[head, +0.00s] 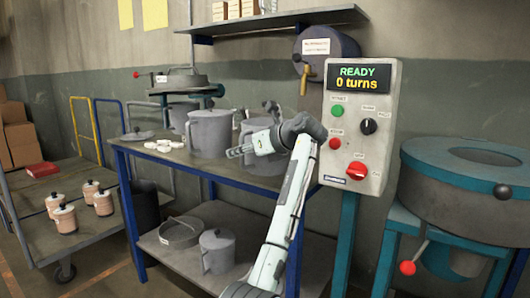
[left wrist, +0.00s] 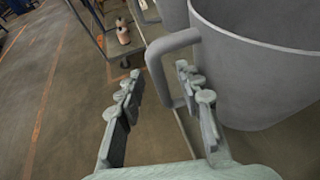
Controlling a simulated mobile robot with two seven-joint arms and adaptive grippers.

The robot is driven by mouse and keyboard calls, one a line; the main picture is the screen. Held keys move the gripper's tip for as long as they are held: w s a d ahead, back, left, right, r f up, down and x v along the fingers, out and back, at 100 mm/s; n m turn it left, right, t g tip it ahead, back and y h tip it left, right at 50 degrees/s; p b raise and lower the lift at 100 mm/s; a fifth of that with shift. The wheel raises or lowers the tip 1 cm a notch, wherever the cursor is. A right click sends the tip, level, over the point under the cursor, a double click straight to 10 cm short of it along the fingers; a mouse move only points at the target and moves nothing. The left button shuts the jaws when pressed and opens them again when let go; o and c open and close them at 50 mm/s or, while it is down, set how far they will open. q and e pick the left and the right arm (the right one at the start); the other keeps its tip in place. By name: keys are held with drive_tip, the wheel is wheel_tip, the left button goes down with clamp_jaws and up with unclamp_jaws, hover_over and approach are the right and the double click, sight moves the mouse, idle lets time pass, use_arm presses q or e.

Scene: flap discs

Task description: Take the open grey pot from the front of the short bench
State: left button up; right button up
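A second grey pot (head: 257,124) stands partly hidden behind my gripper.
White discs (head: 164,145) lie on the bench's left. A lidded pot (head: 217,250) and a round pan (head: 181,232) sit on the lower shelf. A control box (head: 362,125) stands right of my arm. A cart (head: 85,225) with several small jars is at left.

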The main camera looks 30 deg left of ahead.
use_arm(q)
drive_tip(key=shift+a, duration=0.1)
use_arm(e)
drive_tip(key=shift+s+r, duration=0.1)
drive_tip(key=shift+r, duration=0.05)
use_arm(q)
drive_tip(key=shift+c, duration=0.6)
clamp_jaws()
use_arm(e)
drive_tip(key=shift+s+d+f, duration=0.1)
drive_tip(key=shift+s+f, duration=0.05)
drive_tip(key=shift+f, duration=0.05)
use_arm(q)
drive_tip(key=shift+r, duration=0.25)
use_arm(e)
drive_tip(key=shift+w, duration=0.25)
